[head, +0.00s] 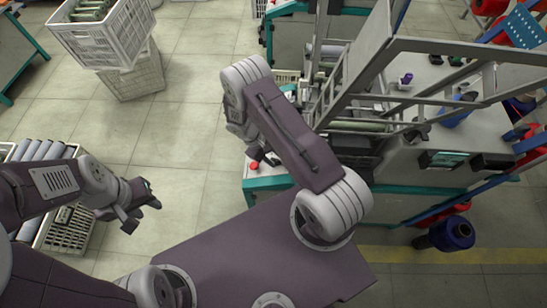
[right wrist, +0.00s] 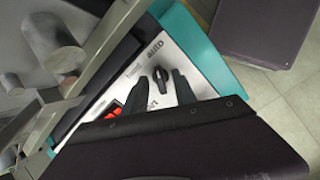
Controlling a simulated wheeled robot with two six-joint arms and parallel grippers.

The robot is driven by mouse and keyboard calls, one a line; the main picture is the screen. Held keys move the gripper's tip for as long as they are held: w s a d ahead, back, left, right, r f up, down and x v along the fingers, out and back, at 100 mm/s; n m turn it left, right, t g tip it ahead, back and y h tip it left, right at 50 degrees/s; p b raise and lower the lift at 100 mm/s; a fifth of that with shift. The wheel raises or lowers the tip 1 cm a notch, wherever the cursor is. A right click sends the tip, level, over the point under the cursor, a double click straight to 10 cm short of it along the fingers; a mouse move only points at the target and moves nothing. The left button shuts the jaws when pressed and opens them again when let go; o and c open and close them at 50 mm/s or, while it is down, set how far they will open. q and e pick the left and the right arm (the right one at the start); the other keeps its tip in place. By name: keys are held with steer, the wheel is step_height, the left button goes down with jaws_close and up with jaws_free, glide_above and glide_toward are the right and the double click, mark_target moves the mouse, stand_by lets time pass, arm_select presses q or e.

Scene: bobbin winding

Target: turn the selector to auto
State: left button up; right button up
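The selector (right wrist: 161,77) is a small black knob on a pale panel (right wrist: 196,80) in the right wrist view. The word AUTO (right wrist: 155,47) is printed beyond it; another label near the fingers is partly hidden. Which way the knob points is too small to tell. My right gripper (right wrist: 159,91) is open, its two dark fingers apart, with the knob just beyond and between the fingertips, no contact visible. In the head view my right gripper (head: 262,156) hangs over the panel, hiding the selector. My left gripper (head: 142,205) appears open and empty over the floor.
A red button (head: 254,165) sits on the panel beside my right gripper. The machine's metal frame (head: 370,60) rises close to my right arm. Crates (head: 105,40) stand at the upper left. A crate of rolls (head: 66,228) is by my left arm. The floor between is clear.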

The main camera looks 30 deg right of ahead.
steer(key=v, duration=0.9)
stand_by(0.3)
